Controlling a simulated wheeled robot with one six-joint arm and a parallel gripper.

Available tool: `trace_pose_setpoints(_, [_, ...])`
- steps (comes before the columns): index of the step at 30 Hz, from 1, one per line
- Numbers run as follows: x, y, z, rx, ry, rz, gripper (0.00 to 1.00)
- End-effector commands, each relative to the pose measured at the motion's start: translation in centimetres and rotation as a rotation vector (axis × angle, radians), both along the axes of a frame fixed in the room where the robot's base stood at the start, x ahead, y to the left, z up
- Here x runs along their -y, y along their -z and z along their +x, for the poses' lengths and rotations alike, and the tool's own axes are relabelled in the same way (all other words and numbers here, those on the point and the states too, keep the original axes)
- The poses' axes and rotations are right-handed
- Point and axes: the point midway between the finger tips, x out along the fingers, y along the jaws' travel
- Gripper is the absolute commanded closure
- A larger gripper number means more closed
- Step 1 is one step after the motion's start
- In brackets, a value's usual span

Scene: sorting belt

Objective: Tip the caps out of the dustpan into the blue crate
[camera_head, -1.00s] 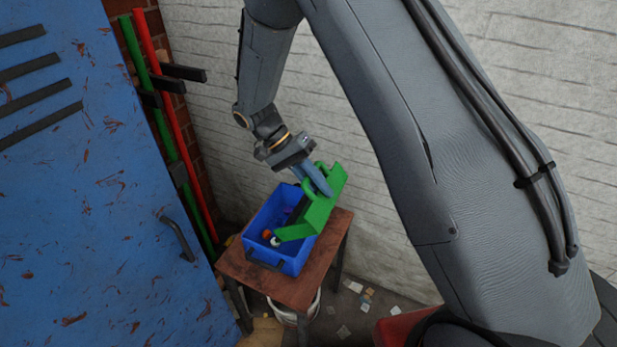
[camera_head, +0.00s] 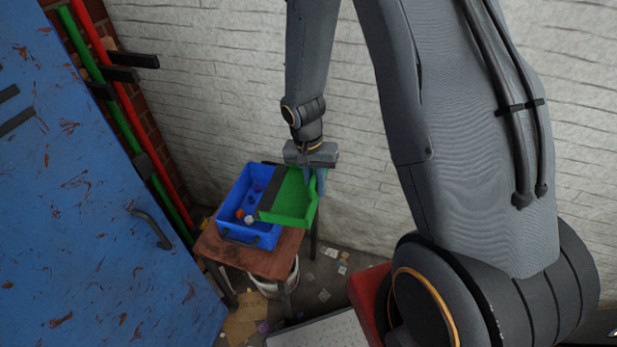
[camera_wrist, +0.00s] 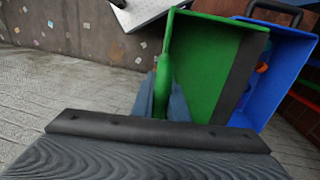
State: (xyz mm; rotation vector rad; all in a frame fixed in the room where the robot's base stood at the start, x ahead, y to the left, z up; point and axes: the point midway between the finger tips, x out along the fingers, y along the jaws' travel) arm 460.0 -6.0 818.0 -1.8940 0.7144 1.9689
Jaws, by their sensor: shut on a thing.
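The green dustpan (camera_head: 294,203) is held by my gripper (camera_head: 320,178), which is shut on its handle. The wrist view shows my gripper (camera_wrist: 162,98) around the green handle and the dustpan's pan (camera_wrist: 205,62) with a dark strip along its lip. The pan looks empty and its lip overlaps the right side of the blue crate (camera_head: 232,238). Inside the crate lie a few small caps, among them an orange cap (camera_head: 239,213) and a white one (camera_head: 249,218). The crate also shows in the wrist view (camera_wrist: 283,75); the pan hides part of its inside.
The crate stands on a small brown table (camera_head: 218,250) by the white brick wall. A blue door (camera_head: 80,200) is at the left, with red and green poles behind it. A white bucket (camera_head: 272,280) is under the table. Scraps litter the floor.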

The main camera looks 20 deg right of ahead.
Motion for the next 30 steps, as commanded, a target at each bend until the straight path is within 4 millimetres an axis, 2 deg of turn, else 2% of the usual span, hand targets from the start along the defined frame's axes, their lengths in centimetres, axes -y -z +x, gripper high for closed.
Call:
trace_pose_setpoints(16, [0.9,1.1,-0.6,0.088,0.005,0.133,1.0])
trace_pose_setpoints(30, [0.5,-3.5,-0.3,0.09,0.001,0.133,1.0])
